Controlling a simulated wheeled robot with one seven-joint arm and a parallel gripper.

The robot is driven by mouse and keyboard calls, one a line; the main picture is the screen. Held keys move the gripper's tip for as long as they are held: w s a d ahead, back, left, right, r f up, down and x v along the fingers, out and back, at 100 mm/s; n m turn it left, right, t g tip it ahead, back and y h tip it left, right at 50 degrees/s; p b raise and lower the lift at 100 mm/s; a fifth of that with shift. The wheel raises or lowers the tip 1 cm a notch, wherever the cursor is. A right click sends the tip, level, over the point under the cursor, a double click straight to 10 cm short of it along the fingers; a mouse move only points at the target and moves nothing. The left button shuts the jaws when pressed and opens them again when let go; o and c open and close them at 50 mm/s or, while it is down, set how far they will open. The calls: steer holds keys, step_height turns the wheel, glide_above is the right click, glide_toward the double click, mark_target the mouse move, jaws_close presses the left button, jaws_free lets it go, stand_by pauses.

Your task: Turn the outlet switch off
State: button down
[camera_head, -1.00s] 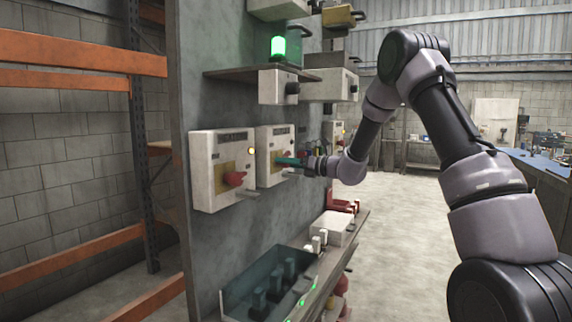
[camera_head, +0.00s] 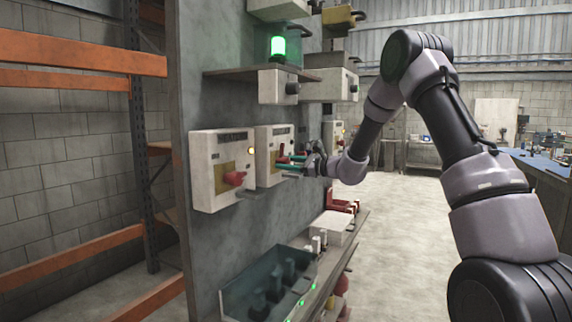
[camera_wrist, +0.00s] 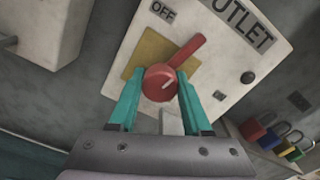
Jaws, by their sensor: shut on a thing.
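The outlet box (camera_head: 268,160) is a pale panel-mounted box, the right one of two neighbours. In the wrist view its face (camera_wrist: 225,100) shows the words OUTLET and OFF, a yellow plate and a red rotary switch (camera_wrist: 161,82). The switch's handle points to the upper right of that picture, toward the OUTLET label and away from OFF. My gripper (camera_wrist: 157,98) has its two teal fingers on either side of the red hub, shut on it. In the head view my gripper (camera_head: 288,163) is at the front of the box, and the switch is mostly hidden.
A similar box with a red switch (camera_head: 235,179) stands close to the left. A shelf (camera_head: 250,73) with a lit green lamp (camera_head: 278,46) is above. A clear bin (camera_head: 240,300) sits on a ledge below. Several coloured padlocks (camera_wrist: 268,140) hang to the right.

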steer(key=shift+n, duration=1.2)
steer(key=shift+c, duration=1.7)
jaws_free()
steer(key=shift+d, duration=0.1)
steer(key=v, duration=1)
steer(key=shift+s+d, duration=0.2)
steer(key=shift+d, duration=0.1)
steer(key=shift+s, duration=0.1)
